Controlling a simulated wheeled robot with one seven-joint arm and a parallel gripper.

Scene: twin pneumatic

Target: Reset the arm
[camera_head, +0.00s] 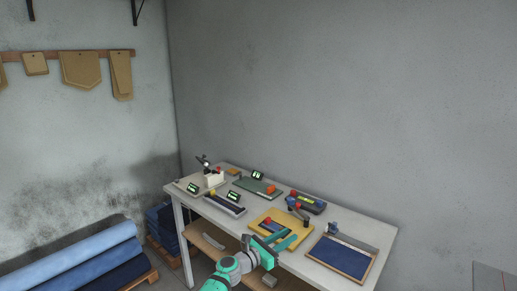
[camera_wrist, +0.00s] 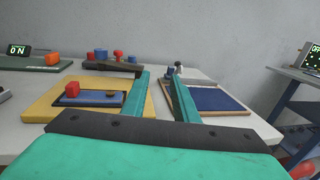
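My gripper (camera_head: 283,243) is raised in front of the table (camera_head: 215,214), by the yellow board, in the head view. In the wrist view its two green fingers (camera_wrist: 157,97) stand apart with a gap between them. The gap shows only table and background, with nothing held. My teal arm comes up from the bottom edge of the head view.
A wood-framed blue panel (camera_head: 341,258) lies at the table's right end. Several devices with small lit displays stand at the left.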

